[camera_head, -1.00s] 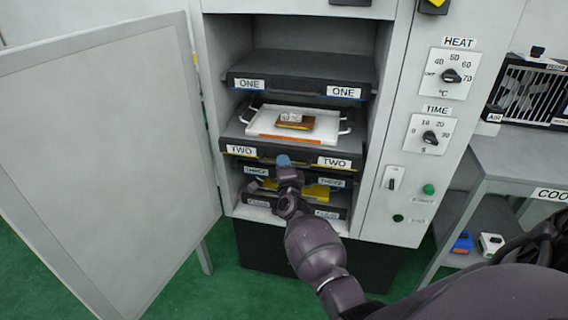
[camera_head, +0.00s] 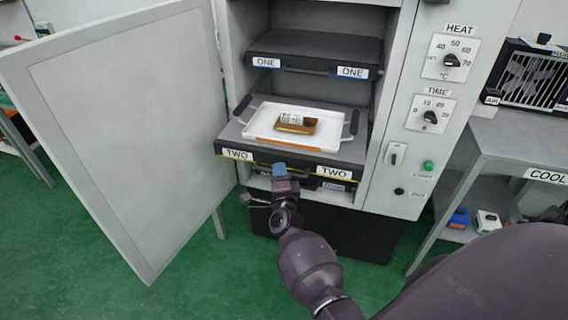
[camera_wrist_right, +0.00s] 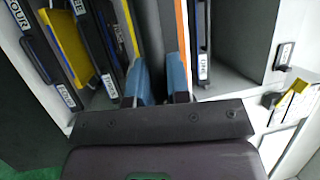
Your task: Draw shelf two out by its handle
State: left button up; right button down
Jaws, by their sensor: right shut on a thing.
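Shelf two (camera_head: 230,134) is a dark grey shelf with two TWO labels on its front edge. It juts out of the open cabinet, well forward of shelf one (camera_head: 310,67). My right gripper (camera_head: 280,170) is at the middle of shelf two's front, shut on its handle. The blue fingertips also show in the right wrist view (camera_wrist_right: 161,78), one on each side of the handle, which they mostly hide. A white tray (camera_head: 258,122) with dark handles rests on shelf two and holds a brown box (camera_head: 312,127). My left gripper is not in view.
The cabinet door (camera_head: 125,130) stands wide open at the left. Lower shelves sit under shelf two, partly hidden. A control panel (camera_head: 425,110) with HEAT and TIME dials is on the right. A table (camera_head: 525,150) labelled COOL stands farther right. Green floor is clear in front.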

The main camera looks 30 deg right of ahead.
jog(key=shift+s+a, duration=0.35)
jog(key=shift+a, duration=0.15)
jog(key=c, duration=1.1)
grip_release()
jog(key=p+v, duration=0.1)
jog(key=v, duration=1)
jog(key=shift+p, duration=0.35)
jog(key=shift+w+d, duration=0.1)
